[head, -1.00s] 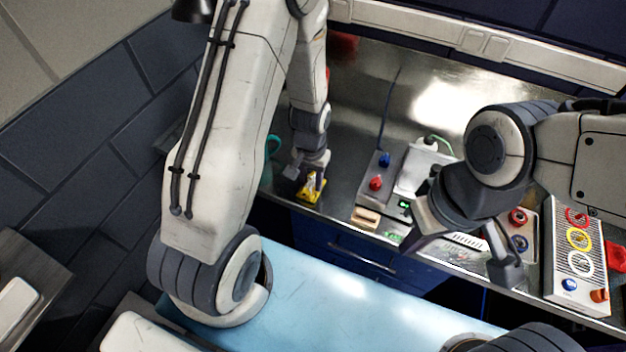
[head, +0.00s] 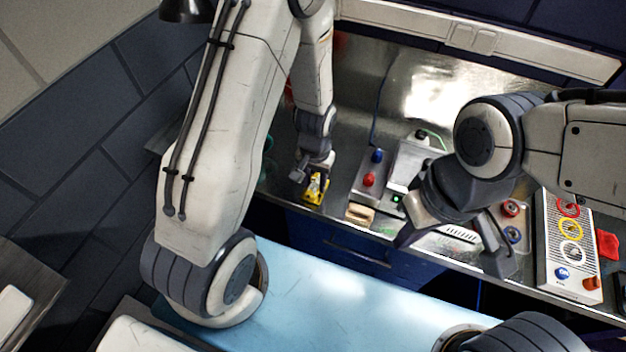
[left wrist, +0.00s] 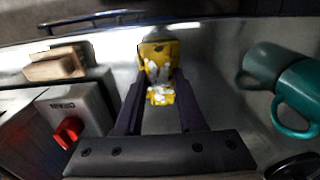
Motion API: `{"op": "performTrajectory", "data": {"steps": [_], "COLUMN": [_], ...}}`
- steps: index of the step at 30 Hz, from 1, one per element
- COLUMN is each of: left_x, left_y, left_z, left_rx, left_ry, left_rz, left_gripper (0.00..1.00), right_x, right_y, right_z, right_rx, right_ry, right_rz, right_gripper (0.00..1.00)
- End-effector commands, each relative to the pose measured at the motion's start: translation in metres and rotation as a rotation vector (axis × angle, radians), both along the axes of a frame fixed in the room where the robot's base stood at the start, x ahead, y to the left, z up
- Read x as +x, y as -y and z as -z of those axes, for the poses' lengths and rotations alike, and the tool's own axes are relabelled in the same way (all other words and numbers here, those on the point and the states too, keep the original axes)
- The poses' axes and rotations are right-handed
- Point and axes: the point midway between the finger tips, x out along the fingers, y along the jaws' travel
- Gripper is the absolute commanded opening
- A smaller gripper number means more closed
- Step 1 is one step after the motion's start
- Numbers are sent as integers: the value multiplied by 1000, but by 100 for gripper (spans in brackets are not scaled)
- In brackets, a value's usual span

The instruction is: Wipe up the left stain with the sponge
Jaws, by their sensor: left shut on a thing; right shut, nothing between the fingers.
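A yellow sponge (head: 317,190) with whitish patches is held by my left gripper (head: 314,176) at the bench's front edge. In the left wrist view the sponge (left wrist: 158,62) sits between the two dark fingers of my left gripper (left wrist: 160,98), which are shut on it. I cannot tell whether it touches the steel bench top (head: 345,105). No stain can be made out clearly; the sponge and arm hide part of the top. My right gripper (head: 500,262) is shut and empty, over the bench's front edge at the right.
A teal mug (left wrist: 298,98) stands right of the sponge in the left wrist view. A beige block (head: 360,214) and a box with red and blue knobs (head: 369,179) stand to the sponge's right in the head view. A panel with coloured rings (head: 570,245) is further right.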

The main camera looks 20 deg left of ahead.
Motion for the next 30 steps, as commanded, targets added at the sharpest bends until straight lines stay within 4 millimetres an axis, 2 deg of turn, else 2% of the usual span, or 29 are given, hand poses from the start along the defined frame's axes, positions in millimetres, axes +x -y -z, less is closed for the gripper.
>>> {"op": "performTrajectory", "data": {"steps": [7,19,30], "left_x": [0,1,1], "left_y": [-5,-28,-28], "left_z": [0,0,-2], "left_rx": [0,0,0], "left_ry": [-1,-1,0], "left_rz": [-2,-1,0], "left_gripper": [0,0,0], "right_x": [0,0,0], "right_y": [0,0,0], "right_z": [0,-1,-3], "right_rx": [0,0,0], "right_ry": [0,0,0], "right_rz": [0,0,0], "right_gripper": [0,0,0]}}
